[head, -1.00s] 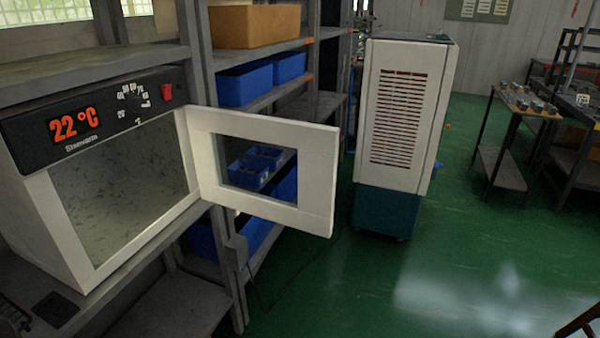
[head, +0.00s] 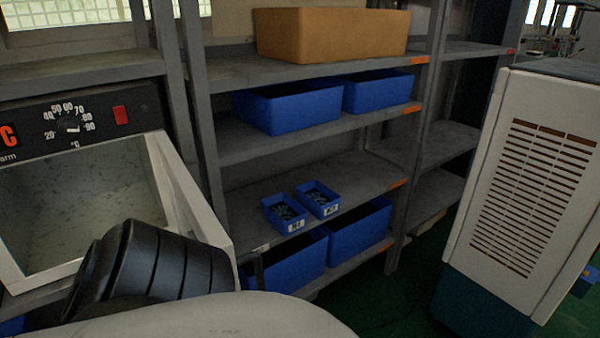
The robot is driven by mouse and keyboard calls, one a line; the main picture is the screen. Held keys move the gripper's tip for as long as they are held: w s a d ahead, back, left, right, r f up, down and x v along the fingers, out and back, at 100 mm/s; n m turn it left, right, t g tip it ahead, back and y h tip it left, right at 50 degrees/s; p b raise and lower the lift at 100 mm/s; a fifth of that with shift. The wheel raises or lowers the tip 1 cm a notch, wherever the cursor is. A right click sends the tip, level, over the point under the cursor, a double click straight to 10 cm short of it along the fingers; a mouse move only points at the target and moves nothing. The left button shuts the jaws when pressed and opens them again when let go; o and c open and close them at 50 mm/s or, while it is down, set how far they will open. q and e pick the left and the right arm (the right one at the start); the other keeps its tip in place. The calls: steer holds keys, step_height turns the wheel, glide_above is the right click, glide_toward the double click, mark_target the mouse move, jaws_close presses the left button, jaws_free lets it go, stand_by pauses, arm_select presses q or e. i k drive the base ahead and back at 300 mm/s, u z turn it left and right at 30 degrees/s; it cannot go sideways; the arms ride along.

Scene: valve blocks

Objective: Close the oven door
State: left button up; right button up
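The oven (head: 80,100) stands at the left, cut off by the picture's edge, with a black control panel, a dial and a red switch. Its speckled grey inside is visible. The white oven door (head: 192,192) is open, hinged at the oven's right side. It projects toward me and I see it at a steep angle. A black ribbed part and a pale link of my arm cover the oven's lower front and the door's lower part. Whether they touch the door I cannot tell. Neither gripper shows.
A grey metal shelf (head: 240,147) with blue bins (head: 285,107) and an orange-brown box (head: 330,33) stands behind the door. A white slatted cabinet (head: 528,165) with a teal base stands at the right. Green floor (head: 385,300) shows between shelf and cabinet.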

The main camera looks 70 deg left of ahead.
mark_target(189, 204)
steer(key=i, duration=1.35)
steer(key=u, duration=4.1)
steer(key=i, duration=0.5)
steer(key=z, duration=0.1)
